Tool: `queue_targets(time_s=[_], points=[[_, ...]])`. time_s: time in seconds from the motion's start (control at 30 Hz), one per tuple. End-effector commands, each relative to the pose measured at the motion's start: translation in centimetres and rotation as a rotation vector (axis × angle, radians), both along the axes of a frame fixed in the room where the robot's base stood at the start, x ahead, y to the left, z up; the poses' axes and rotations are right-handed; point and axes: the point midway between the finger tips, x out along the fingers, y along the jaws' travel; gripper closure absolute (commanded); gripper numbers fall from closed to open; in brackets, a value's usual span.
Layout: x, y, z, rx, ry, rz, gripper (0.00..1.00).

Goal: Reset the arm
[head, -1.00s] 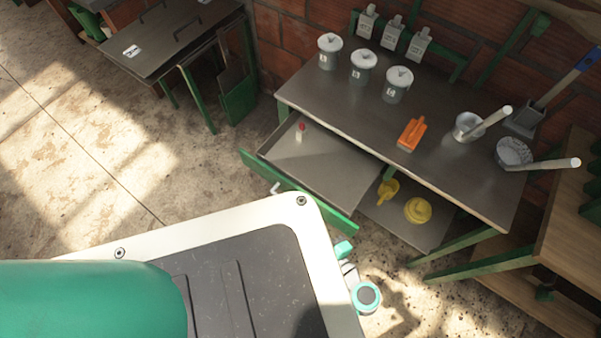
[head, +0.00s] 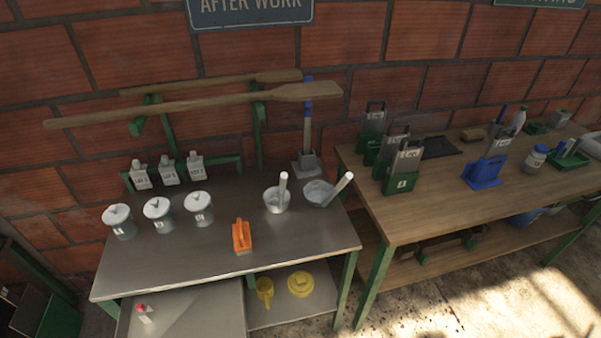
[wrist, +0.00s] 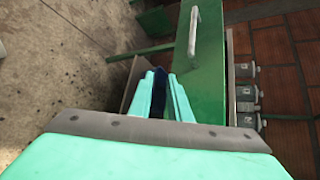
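My gripper (wrist: 161,76) shows in the wrist view as two teal fingers with a gap between their tips. A dark blue shape appears between or behind them; I cannot tell what it is. The fingers point toward a green panel (wrist: 200,85) with a white handle (wrist: 193,30), and I cannot tell how close they are. My arm and gripper are not in the head view.
A grey metal bench (head: 215,255) holds lidded pots (head: 158,212), an orange tool (head: 241,238) and two bowls (head: 277,200). Its drawer (head: 195,312) is open, with a red-topped item (head: 142,313) inside. A wooden table (head: 440,205) stands at right. Floor (head: 470,295) is clear at lower right.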

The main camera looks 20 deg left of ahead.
Motion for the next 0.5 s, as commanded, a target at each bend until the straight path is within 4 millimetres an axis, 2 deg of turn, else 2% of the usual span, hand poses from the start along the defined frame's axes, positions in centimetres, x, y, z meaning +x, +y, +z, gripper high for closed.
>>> queue_targets(time_s=[0.1,0.2,0.27,0.37,0.47,0.5], points=[[0.8,-3.6,-2.6,-0.172,-0.133,-0.163,0.83],[1.5,-7.3,-3.6,-0.326,-0.268,-0.273,0.83],[1.8,-9.6,-3.6,-0.420,-0.356,-0.325,0.83],[2.1,-13.5,-2.4,-0.577,-0.513,-0.395,0.83],[2.0,-17.1,-0.1,-0.734,-0.680,-0.439,0.83],[2.0,-18.4,1.3,-0.794,-0.750,-0.451,0.83]])
